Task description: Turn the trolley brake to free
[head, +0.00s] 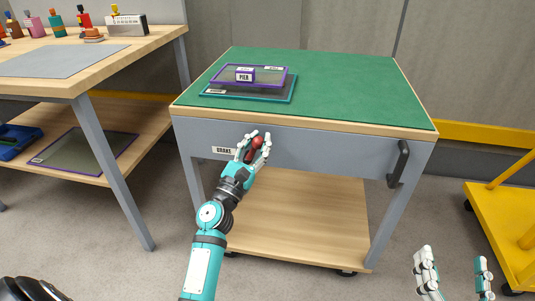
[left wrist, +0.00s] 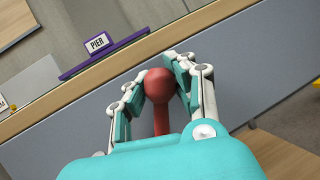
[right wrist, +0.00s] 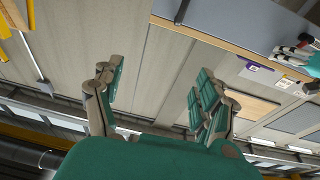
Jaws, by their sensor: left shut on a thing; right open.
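The trolley (head: 310,148) has a green top, a grey front panel and a wooden lower shelf. The brake lever's red knob (head: 256,142) is at the front panel, beside a label (head: 224,150) that seems to read "BRAKE". My left gripper (head: 254,143) is shut around the red knob. In the left wrist view the red ball (left wrist: 159,84) on its red stem sits between the fingers. The fingers hide part of the lever, and I cannot read its setting. My right gripper (head: 456,275) is open and empty at the lower right, apart from the trolley.
A purple-framed tray (head: 281,82) and a teal-framed tray (head: 285,98) lie stacked on the trolley top with a "PIER" label. A black handle (head: 398,163) is at the panel's right. A workbench (head: 110,60) stands left, a yellow cart (head: 510,210) right.

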